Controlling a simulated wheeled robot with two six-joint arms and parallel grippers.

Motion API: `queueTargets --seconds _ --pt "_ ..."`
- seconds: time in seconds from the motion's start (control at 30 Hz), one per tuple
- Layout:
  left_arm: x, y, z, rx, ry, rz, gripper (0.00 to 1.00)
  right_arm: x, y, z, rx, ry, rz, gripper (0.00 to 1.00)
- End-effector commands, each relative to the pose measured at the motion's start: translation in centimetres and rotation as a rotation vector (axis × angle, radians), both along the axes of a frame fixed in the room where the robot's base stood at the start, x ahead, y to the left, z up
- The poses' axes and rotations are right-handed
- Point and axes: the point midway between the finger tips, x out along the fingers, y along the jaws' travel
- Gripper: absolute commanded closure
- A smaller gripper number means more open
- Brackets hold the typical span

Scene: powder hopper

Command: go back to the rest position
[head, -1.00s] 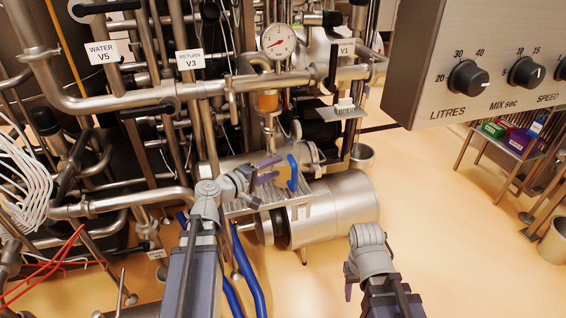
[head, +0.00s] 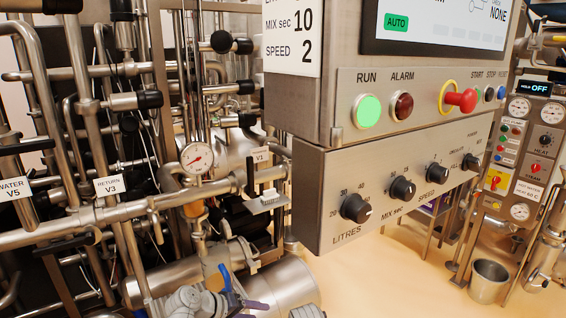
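My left gripper (head: 254,309) is at the bottom edge of the head view, in front of the steel cylinder. Its purple fingers look apart with nothing between them, though the bottom edge cuts them off. A blue curved piece (head: 226,279) stands just behind it; I cannot tell whether they touch. Of my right arm only the top of a grey link (head: 306,312) shows at the bottom edge. Its gripper is out of the picture.
The control box (head: 400,195) with knobs and the RUN button (head: 369,111) hangs at centre right. Pipes and valves with a gauge (head: 197,158) fill the left. A steel cylinder (head: 290,285) lies below. Open floor (head: 390,280) and a bucket (head: 489,282) are at right.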

Motion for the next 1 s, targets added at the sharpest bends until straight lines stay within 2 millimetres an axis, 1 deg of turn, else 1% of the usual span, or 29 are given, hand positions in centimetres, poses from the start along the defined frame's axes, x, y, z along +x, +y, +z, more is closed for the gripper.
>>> queueTargets --seconds 0.03,0.1,0.13,0.2,0.3,0.4,0.5,0.6,1.0 --pt "-2.1 -2.2 1.6 0.1 0.046 -0.103 0.46 0.0 0.0 3.4 0.0 0.0 0.0 0.47" --pt "-4.9 -3.8 1.5 0.254 0.111 -0.231 0.46 0.0 0.0 5.5 0.0 0.0 0.0 0.47" --pt "-6.0 -4.2 1.5 0.318 0.137 -0.28 0.46 0.0 0.0 6.4 0.0 0.0 0.0 0.47" --pt "-8.4 -4.6 1.8 0.466 0.19 -0.381 0.46 0.0 0.0 8.2 0.0 0.0 0.0 0.47" --pt "-11.0 -4.5 2.7 0.652 0.252 -0.49 0.46 0.0 0.0 10.3 0.0 0.0 0.0 0.47" --pt "-12.6 -3.9 3.8 0.794 0.292 -0.558 0.46 0.0 0.0 11.7 0.0 0.0 -0.001 0.47" --pt "-13.5 -3.4 4.5 0.888 0.318 -0.593 0.46 0.0 0.0 12.4 0.0 0.0 -0.001 0.47" --pt "-13.9 -3.1 4.8 0.935 0.329 -0.607 0.46 0.0 0.0 12.6 0.0 0.0 -0.001 0.47" --pt "-13.9 -3.0 4.8 0.946 0.333 -0.61 0.46 0.0 0.0 12.6 0.0 0.0 -0.001 0.47"
